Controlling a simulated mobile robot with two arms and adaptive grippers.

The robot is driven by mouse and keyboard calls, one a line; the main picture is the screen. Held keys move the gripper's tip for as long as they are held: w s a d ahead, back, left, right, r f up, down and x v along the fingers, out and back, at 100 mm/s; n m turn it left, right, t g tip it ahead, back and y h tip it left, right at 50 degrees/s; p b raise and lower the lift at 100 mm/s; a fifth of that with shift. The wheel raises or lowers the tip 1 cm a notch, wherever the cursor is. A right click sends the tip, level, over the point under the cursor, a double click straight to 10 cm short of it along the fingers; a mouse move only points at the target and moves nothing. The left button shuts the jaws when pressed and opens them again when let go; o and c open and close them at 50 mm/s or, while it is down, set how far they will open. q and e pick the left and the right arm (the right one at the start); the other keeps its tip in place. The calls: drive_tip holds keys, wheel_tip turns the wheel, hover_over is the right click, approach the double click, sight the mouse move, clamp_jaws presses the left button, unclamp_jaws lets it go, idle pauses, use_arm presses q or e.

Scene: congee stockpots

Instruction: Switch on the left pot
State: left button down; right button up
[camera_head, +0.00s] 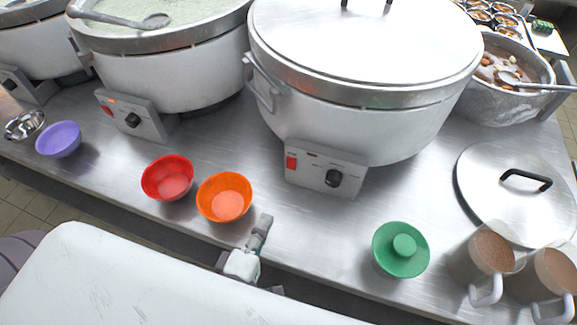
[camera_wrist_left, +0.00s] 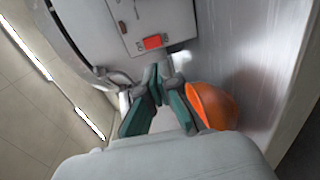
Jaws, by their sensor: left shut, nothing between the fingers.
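Three white stockpots stand in a row. The lidded pot (camera_head: 350,120) has a control panel with a red switch (camera_head: 291,163) and a black knob (camera_head: 333,178). The open pot (camera_head: 180,75) left of it holds pale congee and has a similar panel (camera_head: 130,118). Another pot (camera_head: 40,50) is cut off at the far left. My left gripper (camera_head: 265,222) is shut and empty, in front of the lidded pot and right of the orange bowl. In the left wrist view its fingertips (camera_wrist_left: 156,80) point towards a panel's red switch (camera_wrist_left: 153,42), apart from it. My right gripper is out of view.
Red (camera_head: 168,178) and orange (camera_head: 224,197) bowls sit left of my gripper; the orange bowl (camera_wrist_left: 213,105) is close beside the fingers in the wrist view. A green bowl (camera_head: 401,250), mugs (camera_head: 482,255) and a loose lid (camera_head: 515,190) occupy the right.

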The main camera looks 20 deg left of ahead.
use_arm(q)
drive_tip(key=p, duration=0.5)
approach(291, 168)
drive_tip(key=w, duration=0.6)
drive_tip(key=shift+w+f, duration=0.35)
drive_tip(key=shift+w+d+f, duration=0.1)
drive_tip(key=shift+w, duration=0.25)
drive_tip(key=shift+b, duration=0.35)
drive_tip(key=shift+w+f+b, duration=0.15)
drive_tip(key=shift+f+b, duration=0.3)
drive_tip(key=shift+b, duration=0.75)
drive_tip(key=shift+r+p, duration=0.4)
drive_tip(key=shift+p, duration=0.15)
drive_tip(key=shift+f, duration=0.1)
